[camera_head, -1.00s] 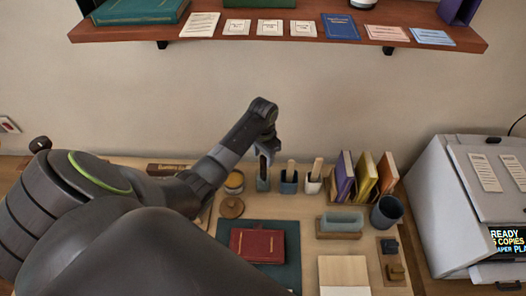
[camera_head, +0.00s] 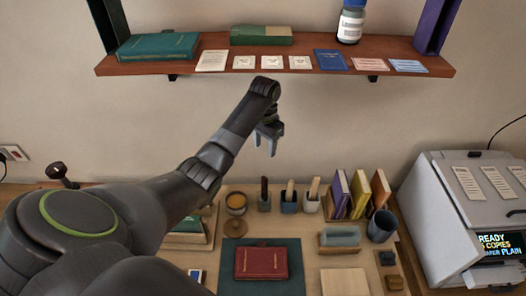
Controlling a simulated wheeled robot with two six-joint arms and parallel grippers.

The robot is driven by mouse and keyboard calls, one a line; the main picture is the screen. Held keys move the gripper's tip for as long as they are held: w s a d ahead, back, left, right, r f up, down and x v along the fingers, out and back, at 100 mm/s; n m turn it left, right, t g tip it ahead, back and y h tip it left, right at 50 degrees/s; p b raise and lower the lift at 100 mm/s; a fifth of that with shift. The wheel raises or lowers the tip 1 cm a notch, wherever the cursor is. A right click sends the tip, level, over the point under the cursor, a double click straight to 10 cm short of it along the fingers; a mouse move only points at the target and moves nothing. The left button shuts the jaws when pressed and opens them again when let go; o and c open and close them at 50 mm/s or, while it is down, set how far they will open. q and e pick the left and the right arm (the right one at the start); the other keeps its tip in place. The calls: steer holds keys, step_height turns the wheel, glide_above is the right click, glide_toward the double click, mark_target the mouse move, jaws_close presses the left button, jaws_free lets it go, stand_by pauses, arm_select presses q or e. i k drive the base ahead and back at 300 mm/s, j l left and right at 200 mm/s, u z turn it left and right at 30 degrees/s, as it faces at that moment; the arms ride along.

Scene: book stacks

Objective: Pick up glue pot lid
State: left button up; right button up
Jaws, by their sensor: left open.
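The glue pot lid (camera_head: 235,229) is a round brown wooden disc. It lies on the desk just in front of the open glue pot (camera_head: 236,203), which holds something amber-yellow. My left gripper (camera_head: 266,147) points down with its fingers apart and empty. In the picture it hangs above and to the right of the pot and lid, in front of the wall, touching neither. My right gripper is not in view.
Brush and tool holders (camera_head: 288,203) stand right of the pot. A dark green mat (camera_head: 290,290) bears a red book (camera_head: 261,263). Upright books, a dark cup (camera_head: 381,226) and a printer (camera_head: 455,220) are farther right. A loaded shelf (camera_head: 220,66) runs overhead.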

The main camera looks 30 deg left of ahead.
mark_target(236, 228)
steer(key=k+l, duration=1.1)
steer(key=k, duration=0.2)
